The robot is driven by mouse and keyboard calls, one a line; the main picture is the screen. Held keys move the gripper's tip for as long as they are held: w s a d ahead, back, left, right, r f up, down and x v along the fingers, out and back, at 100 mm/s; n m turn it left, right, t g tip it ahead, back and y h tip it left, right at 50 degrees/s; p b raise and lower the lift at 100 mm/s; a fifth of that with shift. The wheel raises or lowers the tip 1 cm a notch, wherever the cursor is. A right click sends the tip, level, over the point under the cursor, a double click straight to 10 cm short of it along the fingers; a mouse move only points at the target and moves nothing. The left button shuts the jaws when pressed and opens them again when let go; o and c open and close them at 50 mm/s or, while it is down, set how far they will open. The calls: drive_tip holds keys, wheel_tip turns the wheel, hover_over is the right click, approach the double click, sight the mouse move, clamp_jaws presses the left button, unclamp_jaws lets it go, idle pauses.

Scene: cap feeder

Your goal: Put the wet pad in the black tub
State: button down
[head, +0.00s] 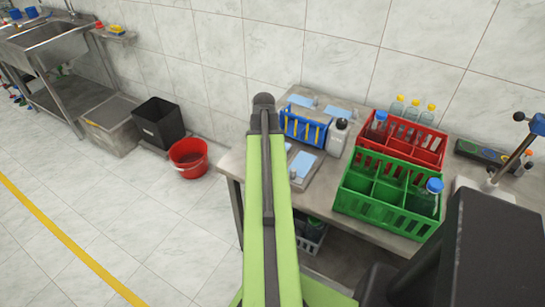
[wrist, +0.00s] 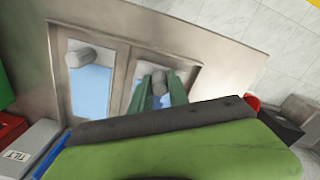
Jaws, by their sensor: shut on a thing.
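In the wrist view my gripper (wrist: 160,82) has its green fingers shut around the grey knob of a light-blue pad (wrist: 183,78). This pad is at a shallow recess of the metal bench; I cannot tell whether it is lifted. A second light-blue pad (wrist: 90,92) with a grey knob lies in the recess to its left. I cannot tell wetness by look. In the head view my arm hides the gripper, and light-blue pads (head: 304,163) show beside it. The open black tub (head: 157,123) stands on the floor at left; it also shows at the wrist view's right (wrist: 279,124).
A red bucket (head: 188,158) stands right of the tub, between it and the bench. A grey crate (head: 110,126) is left of the tub. A blue basket (head: 304,128), a white bottle (head: 337,139), a red crate (head: 403,139) and a green crate (head: 385,194) crowd the bench.

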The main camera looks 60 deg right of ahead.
drive_tip(key=shift+r+p, duration=2.6)
drive_tip(key=shift+r, duration=0.25)
